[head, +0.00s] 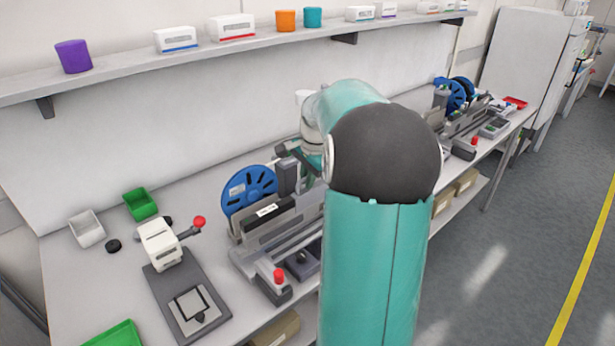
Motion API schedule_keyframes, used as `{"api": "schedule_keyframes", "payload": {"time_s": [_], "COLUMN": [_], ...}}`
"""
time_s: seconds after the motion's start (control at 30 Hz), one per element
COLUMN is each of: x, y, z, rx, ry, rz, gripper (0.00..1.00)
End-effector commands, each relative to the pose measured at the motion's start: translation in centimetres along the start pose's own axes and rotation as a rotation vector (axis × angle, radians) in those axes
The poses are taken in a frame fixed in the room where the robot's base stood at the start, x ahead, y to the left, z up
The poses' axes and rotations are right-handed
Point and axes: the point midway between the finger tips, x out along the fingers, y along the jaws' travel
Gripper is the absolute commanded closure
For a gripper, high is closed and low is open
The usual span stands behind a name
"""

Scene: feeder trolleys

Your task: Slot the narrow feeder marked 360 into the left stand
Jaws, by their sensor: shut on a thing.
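My gripper (291,162) is shut on a feeder above the left stand, and my arm hides much of the grip. A blue reel (238,186) and a dark feeder body (282,214) with a small white label are just left of and below the gripper. The label is too small to read, and I cannot tell whether this body is the held one. The left stand (246,262) is a grey slotted rack on the bench. I cannot tell how deep the feeder sits in it.
A red-knobbed block (277,290) stands at the stand's front. A white press (159,243) with a red-ball lever, a green bin (141,204) and a white bin (87,228) stand to the left. Another stand (462,128) with reels is farther right. A shelf (130,77) runs above.

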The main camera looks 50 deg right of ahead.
Motion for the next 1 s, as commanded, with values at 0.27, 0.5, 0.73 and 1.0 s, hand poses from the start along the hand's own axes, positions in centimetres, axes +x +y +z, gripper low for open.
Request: {"api": "schedule_keyframes", "payload": {"time_s": [0.27, 0.5, 0.73, 1.0], "x": [0.15, 0.41, 0.6, 0.6], "y": [-0.03, 0.02, 0.06, 0.06], "z": [-0.05, -0.06, -0.05, -0.05], "rx": [0.0, 0.0, 0.0, 0.0], "ry": [0.003, 0.003, 0.003, 0.003], "rz": [-0.004, -0.003, -0.003, -0.003], "gripper": [1.0, 1.0, 1.0, 1.0]}}
